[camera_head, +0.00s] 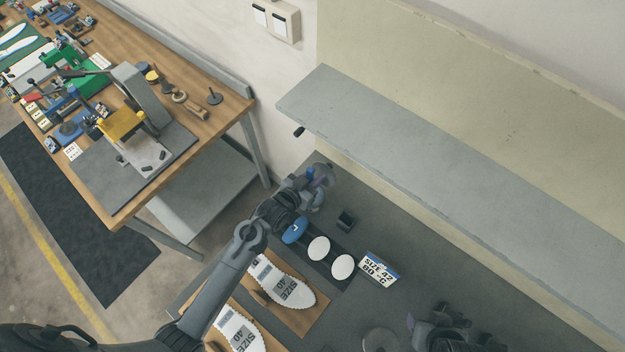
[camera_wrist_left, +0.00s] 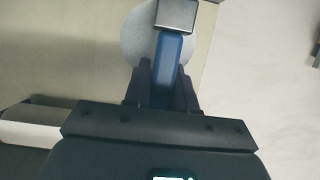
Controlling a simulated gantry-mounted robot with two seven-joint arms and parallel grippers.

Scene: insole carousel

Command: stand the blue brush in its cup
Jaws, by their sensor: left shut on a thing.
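The blue brush (camera_wrist_left: 168,68) is between the fingers of my left gripper (camera_wrist_left: 166,80), which is shut on its handle. Its metal ferrule (camera_wrist_left: 177,15) points to the top of the left wrist view; the bristles are not visible there. In the head view my left gripper (camera_head: 312,184) is at the back of the dark bench, with a bit of blue brush (camera_head: 310,173) showing. A small dark square cup (camera_head: 346,220) stands on the bench, to the right of and nearer than the gripper. My right gripper (camera_head: 440,332) is at the lower right, its jaws unclear.
White insoles (camera_head: 284,285) lie on wooden boards in front. A grey shelf (camera_head: 450,160) overhangs the back. A pale round thing (camera_wrist_left: 135,42) lies behind the brush.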

